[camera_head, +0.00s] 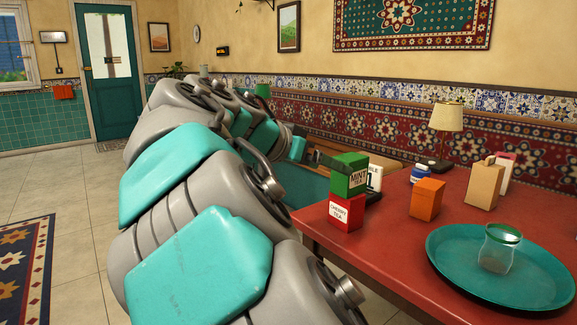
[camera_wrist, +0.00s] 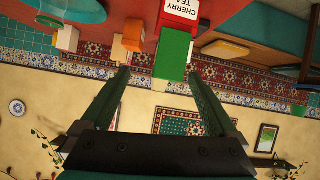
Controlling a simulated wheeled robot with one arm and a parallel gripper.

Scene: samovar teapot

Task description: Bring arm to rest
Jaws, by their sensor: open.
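My gripper (camera_wrist: 160,72) is open in the wrist view, its two dark fingers spread apart with nothing clamped between them. The wrist view is upside down. A green mint tea box (camera_head: 349,175) stands on a red cherry tea box (camera_head: 346,212) near the table's left edge in the head view. In the wrist view, the green box (camera_wrist: 172,54) shows in line with the gap between the fingers; how far it lies from the fingertips I cannot tell. My arm stretches across the head view, its end just left of the boxes.
On the red table (camera_head: 392,248) are an orange box (camera_head: 427,199), a paper bag (camera_head: 483,186), a blue jar (camera_head: 420,173), a lamp (camera_head: 447,117) and a teal tray (camera_head: 457,262) holding a glass jar (camera_head: 497,250). Open tiled floor (camera_head: 85,180) lies left of my arm.

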